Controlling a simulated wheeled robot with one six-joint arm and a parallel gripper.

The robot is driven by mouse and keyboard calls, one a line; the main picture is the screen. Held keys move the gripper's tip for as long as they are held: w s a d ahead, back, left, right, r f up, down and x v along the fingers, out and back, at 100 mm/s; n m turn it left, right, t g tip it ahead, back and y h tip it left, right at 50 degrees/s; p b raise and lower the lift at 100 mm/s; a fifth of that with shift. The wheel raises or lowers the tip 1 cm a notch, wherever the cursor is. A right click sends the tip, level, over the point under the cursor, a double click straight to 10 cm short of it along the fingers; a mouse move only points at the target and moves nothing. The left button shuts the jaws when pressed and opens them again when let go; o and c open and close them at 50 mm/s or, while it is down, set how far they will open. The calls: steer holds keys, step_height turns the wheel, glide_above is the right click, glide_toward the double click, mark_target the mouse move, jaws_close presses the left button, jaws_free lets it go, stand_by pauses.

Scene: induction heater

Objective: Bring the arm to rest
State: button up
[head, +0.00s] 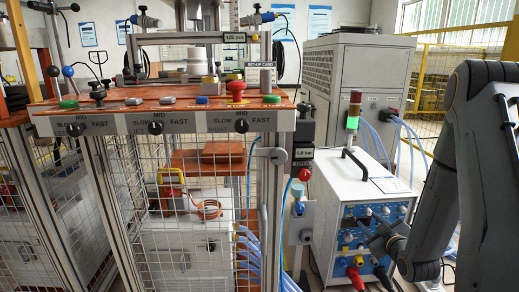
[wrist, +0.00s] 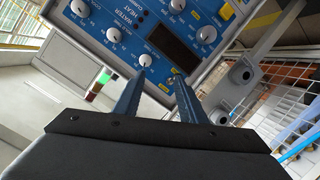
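My arm (head: 465,150) stands at the right of the head view, bent, with its end low in front of the blue control panel of the white heater cabinet. My gripper (wrist: 159,78) shows in the wrist view with its two fingers apart and nothing held between them. The fingertips point at the blue panel (wrist: 205,32). A white knob (wrist: 145,60) appears just beyond the left fingertip; I cannot tell whether they touch. In the head view my gripper (head: 378,243) is small and partly covers the panel's knobs.
The white heater cabinet (head: 330,190) carries a signal light (head: 354,110) with a lit green part. Cables hang from the panel's lower front. A caged workstation with an orange top (head: 185,118) stands to the left. A larger grey cabinet (head: 355,75) stands behind.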

steer(key=s+a+r+g+y, duration=0.1)
steer(key=s+a+r+g, duration=0.4)
steer(key=s+a, duration=0.85)
steer(key=s+a+r+g, duration=0.5)
steer(key=s+a+r, duration=0.1)
steer(key=s+a, duration=0.75)
steer(key=s+a+r+g+y, duration=0.1)
steer(key=s+a+r+g, duration=0.4)
steer(key=s+a, duration=0.85)
steer(key=d+r+m+h+p, duration=0.1)
steer(key=d+r+m+p, duration=0.2)
steer(key=d+r+p, duration=0.7)
steer(key=d+r+m+h+p, duration=0.1)
steer(key=d+r+m+p, duration=0.2)
steer(key=d+r+p, duration=0.7)
step_height(320, 180, up, 6)
steer(key=p, duration=1.3)
steer(key=shift+w+r, duration=0.15)
